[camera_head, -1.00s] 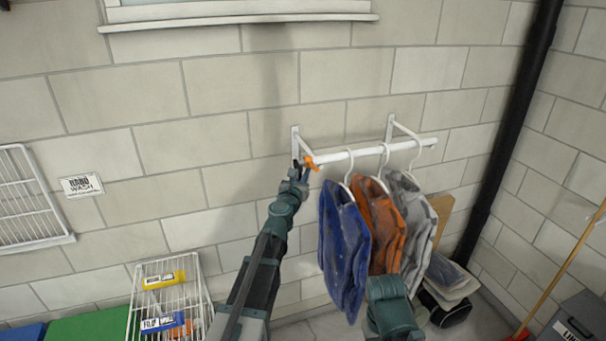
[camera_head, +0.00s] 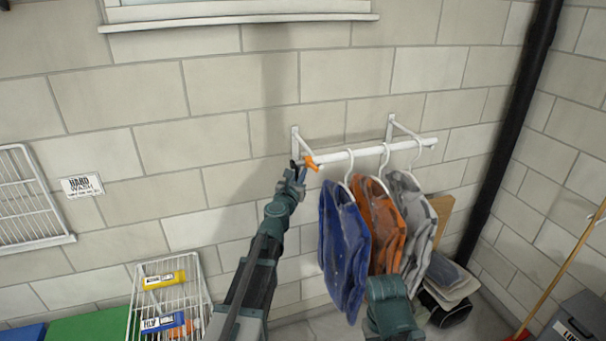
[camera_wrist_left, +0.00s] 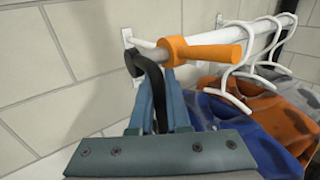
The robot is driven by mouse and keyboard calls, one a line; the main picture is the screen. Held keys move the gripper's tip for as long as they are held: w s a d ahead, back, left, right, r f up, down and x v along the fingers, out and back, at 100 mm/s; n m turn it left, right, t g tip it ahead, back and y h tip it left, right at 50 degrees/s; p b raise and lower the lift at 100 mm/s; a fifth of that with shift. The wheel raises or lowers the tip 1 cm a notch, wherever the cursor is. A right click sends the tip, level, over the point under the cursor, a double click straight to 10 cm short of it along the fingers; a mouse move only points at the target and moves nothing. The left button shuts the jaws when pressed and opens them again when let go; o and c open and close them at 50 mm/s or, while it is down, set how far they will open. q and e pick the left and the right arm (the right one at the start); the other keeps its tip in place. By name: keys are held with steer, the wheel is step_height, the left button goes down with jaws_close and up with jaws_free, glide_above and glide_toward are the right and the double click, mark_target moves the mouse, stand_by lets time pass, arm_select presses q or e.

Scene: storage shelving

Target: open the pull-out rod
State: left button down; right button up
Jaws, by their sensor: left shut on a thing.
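The pull-out rod (camera_head: 352,154) is a white bar on wall brackets, with an orange end piece at its left. My left gripper (camera_head: 298,170) is at this left end.
Blue (camera_head: 343,245), orange (camera_head: 380,220) and grey (camera_head: 412,215) garments hang on white hangers (camera_head: 384,160) right of my left gripper. A white wire basket (camera_head: 140,320) stands at lower left. A black pipe (camera_head: 510,130) runs down the corner.

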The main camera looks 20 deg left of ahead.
arm_select(q)
steer(key=s+a, duration=0.8)
steer(key=a, duration=0.4)
steer(key=s+a, duration=0.9)
steer(key=a, duration=0.4)
steer(key=c, duration=1.2)
jaws_free()
steer(key=shift+o, duration=0.2)
steer(key=shift+s, duration=0.1)
